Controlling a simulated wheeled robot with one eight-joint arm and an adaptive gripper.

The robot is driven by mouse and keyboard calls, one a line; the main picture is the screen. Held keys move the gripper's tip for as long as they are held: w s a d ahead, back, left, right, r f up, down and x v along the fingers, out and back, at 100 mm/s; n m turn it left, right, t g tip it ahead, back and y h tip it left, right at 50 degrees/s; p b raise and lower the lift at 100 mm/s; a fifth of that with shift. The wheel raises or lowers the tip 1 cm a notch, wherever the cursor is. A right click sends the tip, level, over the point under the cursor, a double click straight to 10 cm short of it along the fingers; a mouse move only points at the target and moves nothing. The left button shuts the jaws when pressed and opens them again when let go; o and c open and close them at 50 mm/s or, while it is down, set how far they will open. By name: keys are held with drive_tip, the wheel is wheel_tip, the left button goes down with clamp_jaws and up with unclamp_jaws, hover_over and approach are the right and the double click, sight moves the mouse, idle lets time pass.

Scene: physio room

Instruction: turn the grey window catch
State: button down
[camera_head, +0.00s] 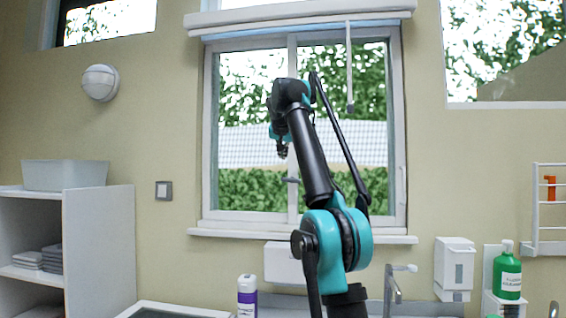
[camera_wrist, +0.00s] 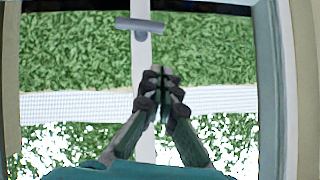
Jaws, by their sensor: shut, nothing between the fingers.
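The grey window catch (camera_wrist: 140,25) shows in the wrist view as a short bar lying crosswise over the white middle bar of the window, with a round base below it in the picture. In the head view the catch (camera_head: 292,180) is a small grey piece on that bar. My gripper (camera_wrist: 163,72) is shut and empty, its fingertips together, apart from the catch in the wrist picture. In the head view my gripper (camera_head: 282,152) is small and dark, above the catch in the picture. The gap in depth to the catch is hard to tell.
The window (camera_head: 250,215) has a white frame and sill (camera_head: 220,233). A blind wand (camera_head: 349,75) hangs at its upper right. Below are a tap (camera_head: 392,285), a purple-labelled bottle (camera_head: 247,297), a dispenser (camera_head: 454,265) and a green bottle (camera_head: 507,272). A shelf unit (camera_head: 100,240) stands left.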

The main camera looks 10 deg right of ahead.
drive_tip(key=shift+v, duration=2)
drive_tip(key=shift+a, duration=0.1)
